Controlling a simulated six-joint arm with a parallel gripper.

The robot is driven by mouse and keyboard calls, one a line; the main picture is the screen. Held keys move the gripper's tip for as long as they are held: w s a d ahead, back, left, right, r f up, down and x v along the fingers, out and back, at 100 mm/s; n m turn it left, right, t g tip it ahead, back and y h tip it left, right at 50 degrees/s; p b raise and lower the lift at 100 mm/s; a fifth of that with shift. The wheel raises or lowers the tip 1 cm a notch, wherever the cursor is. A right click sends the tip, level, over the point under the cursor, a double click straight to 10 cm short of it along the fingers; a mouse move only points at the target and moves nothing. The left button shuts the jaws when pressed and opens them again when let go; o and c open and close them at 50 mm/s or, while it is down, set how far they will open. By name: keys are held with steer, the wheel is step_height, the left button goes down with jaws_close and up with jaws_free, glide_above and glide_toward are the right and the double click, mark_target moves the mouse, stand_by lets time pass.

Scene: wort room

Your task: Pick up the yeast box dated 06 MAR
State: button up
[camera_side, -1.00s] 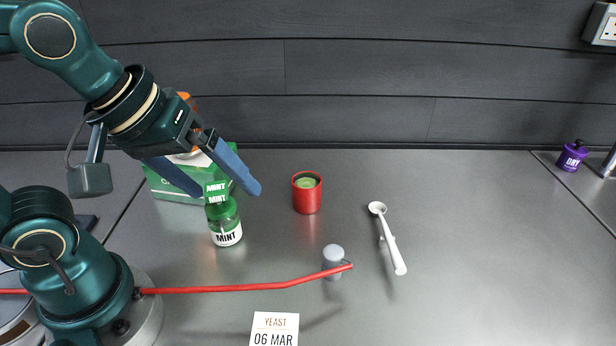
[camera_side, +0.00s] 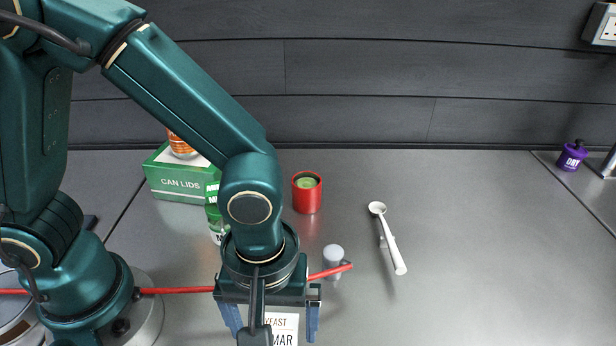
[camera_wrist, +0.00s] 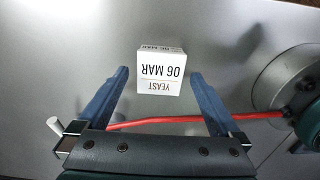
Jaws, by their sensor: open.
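The white yeast box (camera_side: 284,326) marked 06 MAR is at the bottom edge of the side view, partly hidden by my gripper (camera_side: 271,330). In the wrist view the yeast box (camera_wrist: 160,72) shows whole, its label upside down. My gripper (camera_wrist: 160,82) is open, with one blue finger on each side of the box and a gap on both sides. The box lies near the fingertips and partly past them. I cannot tell how high the fingers are above the bench.
A red cable (camera_side: 180,290) crosses the bench behind the box. The right side is mostly clear.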

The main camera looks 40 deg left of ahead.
steer(key=shift+f, duration=1.45)
steer(key=c, duration=1.4)
steer(key=shift+r, duration=0.1)
